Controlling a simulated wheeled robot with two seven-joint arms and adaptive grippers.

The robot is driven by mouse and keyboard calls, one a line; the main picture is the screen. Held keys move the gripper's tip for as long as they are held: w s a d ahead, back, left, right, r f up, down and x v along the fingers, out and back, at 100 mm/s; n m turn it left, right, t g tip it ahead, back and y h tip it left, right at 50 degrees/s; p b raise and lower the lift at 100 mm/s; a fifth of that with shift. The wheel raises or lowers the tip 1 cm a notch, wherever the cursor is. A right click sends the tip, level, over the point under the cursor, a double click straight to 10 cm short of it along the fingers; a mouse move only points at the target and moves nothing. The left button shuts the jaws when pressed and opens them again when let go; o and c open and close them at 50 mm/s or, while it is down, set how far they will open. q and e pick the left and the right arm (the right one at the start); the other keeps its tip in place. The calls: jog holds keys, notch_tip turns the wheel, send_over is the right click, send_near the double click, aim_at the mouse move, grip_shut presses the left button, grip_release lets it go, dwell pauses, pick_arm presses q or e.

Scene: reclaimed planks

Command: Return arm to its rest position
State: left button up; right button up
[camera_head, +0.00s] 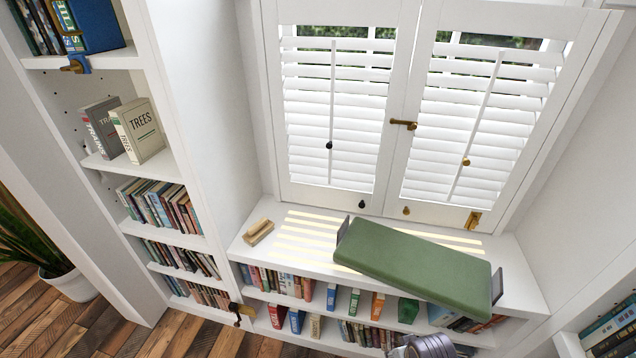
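A grey, rounded part that looks like one of my arm links shows at the bottom edge of the head view, right of centre, in front of the low bookshelf. The picture cuts it off, and I cannot tell which arm it belongs to. No gripper fingers can be made out, and neither gripper is in view.
A green cushion (415,267) lies slantwise on the white window seat (290,245), dark plates at its ends. A wooden block (258,232) lies left. Shuttered windows (335,115) stand behind. A tall bookcase (165,165) and potted plant (75,285) stand left.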

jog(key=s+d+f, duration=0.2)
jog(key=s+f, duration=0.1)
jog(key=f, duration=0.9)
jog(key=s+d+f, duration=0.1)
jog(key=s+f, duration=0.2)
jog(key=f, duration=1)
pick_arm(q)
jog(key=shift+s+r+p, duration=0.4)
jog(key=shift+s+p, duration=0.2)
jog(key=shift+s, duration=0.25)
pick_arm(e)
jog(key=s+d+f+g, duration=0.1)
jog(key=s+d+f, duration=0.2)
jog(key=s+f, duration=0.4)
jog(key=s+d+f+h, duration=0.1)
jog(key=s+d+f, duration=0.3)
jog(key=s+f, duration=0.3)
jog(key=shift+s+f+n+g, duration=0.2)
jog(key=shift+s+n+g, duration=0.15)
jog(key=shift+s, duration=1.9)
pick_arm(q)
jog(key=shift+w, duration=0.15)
